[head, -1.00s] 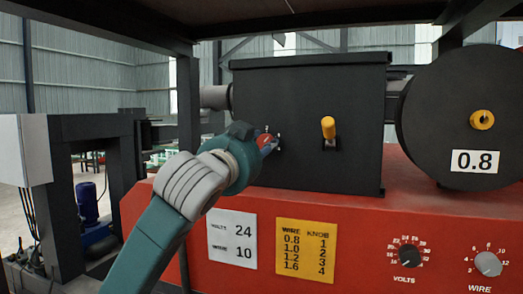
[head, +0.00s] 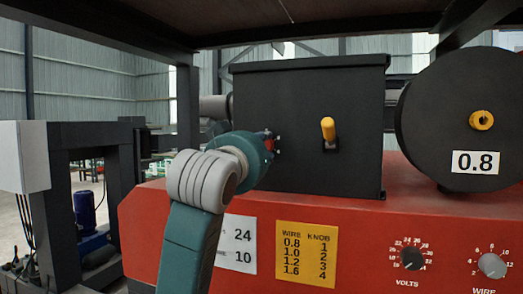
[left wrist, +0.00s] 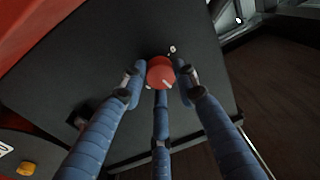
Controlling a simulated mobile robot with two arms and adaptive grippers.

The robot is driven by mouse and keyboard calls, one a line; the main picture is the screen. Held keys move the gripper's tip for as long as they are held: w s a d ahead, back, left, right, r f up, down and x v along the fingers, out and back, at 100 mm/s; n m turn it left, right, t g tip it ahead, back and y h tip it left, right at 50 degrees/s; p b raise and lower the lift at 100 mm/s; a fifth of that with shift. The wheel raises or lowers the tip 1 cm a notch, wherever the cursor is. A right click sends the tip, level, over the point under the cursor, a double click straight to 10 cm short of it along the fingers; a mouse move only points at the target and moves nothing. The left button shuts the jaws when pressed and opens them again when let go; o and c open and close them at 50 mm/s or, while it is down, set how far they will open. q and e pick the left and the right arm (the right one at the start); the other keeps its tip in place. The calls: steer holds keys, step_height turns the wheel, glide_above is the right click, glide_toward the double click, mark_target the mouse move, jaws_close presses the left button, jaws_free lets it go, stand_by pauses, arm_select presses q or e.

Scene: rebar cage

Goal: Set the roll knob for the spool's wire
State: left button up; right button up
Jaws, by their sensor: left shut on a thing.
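The red roll knob (left wrist: 160,72) sits on the black feeder box (head: 300,85), with a pale pointer mark on its face in the left wrist view. My left gripper (head: 272,146) is shut on it, its blue fingers around the knob. In the head view the gripper hides most of the knob. The black spool (head: 440,120) at the right carries a white label (head: 475,162) reading 0.8. A yellow chart (head: 306,254) pairs wire 0.8 with knob 1, 1.0 with 2, 1.2 with 3 and 1.6 with 4. My right gripper is not in view.
A yellow-handled lever (head: 328,129) stands out from the box, right of the knob. The red base (head: 360,215) carries a volts dial (head: 412,259), a wire dial (head: 491,265) and a white sheet (head: 242,245), partly covered by my arm. A dark roof lies overhead.

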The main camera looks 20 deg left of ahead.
arm_select(q)
steer(key=shift+w+d+f+n+g+y+p, duration=0.1)
steer(key=shift+n+g+p, duration=0.05)
steer(key=shift+n, duration=1.4)
steer(key=shift+s+f+n+g+y+p, duration=0.1)
steer(key=shift+f+n+g, duration=0.1)
steer(key=shift+n, duration=1.4)
steer(key=shift+w+d+f+n+g+y+p, duration=0.1)
steer(key=shift+n+g+p, duration=0.05)
steer(key=shift+n, duration=1.4)
steer(key=o, duration=1.1)
steer(key=shift+r, duration=0.15)
steer(key=shift+o, duration=0.2)
steer(key=shift+r, duration=0.1)
